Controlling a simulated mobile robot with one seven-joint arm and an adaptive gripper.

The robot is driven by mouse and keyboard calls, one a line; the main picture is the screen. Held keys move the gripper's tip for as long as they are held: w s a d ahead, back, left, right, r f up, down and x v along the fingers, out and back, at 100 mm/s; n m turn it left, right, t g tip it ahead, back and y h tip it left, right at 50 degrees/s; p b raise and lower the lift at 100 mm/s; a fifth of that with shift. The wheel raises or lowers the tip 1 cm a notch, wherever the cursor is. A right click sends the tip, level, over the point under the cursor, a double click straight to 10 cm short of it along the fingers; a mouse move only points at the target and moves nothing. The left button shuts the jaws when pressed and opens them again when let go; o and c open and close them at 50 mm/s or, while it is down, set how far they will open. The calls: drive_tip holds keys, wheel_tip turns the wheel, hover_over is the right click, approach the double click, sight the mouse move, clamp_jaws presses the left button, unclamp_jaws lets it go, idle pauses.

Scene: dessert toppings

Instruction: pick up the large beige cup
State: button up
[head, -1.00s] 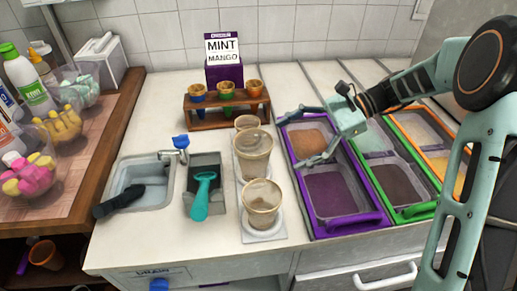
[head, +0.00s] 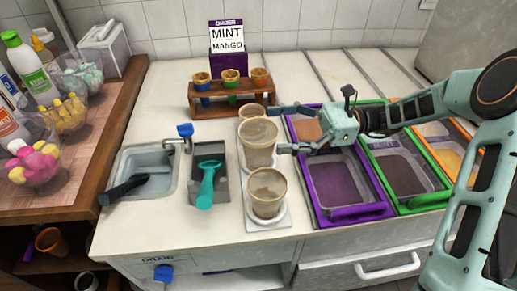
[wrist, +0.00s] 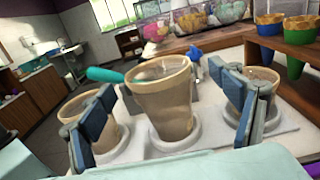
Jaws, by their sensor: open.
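Three beige, see-through cups stand upright in a row on pale square bases on the counter. The middle cup (head: 258,143) looks the largest; it fills the centre of the wrist view (wrist: 162,105). The front cup (head: 267,195) appears at left in the wrist view (wrist: 88,118). The back cup (head: 247,111) appears at right there (wrist: 262,82), partly hidden by a finger. My gripper (head: 277,129) is open and empty, reaching in from the right at the middle cup. In the wrist view its fingers stand either side of that cup; contact is not visible.
A wooden rack (head: 229,101) with small coloured-base cones stands behind the cups. Purple-rimmed (head: 318,212) and green-rimmed (head: 404,207) topping bins lie under and beside my arm. A teal scoop (head: 207,185) and a sink (head: 146,168) are at left.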

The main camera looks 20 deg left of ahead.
sight(240, 133)
drive_tip(key=x, duration=0.5)
drive_tip(key=shift+s+d+f, duration=0.15)
drive_tip(key=shift+s, duration=0.05)
drive_tip(key=c, duration=1.1)
drive_tip(key=shift+r, duration=0.4)
wheel_tip(240, 133, up, 2)
drive_tip(key=shift+r, duration=0.1)
drive_tip(key=s+d+r+p, duration=0.2)
drive_tip(key=s+d+r, duration=0.4)
drive_tip(key=d+r, duration=0.4)
drive_tip(key=shift+s+d, duration=0.3)
drive_tip(key=shift+d, duration=0.95)
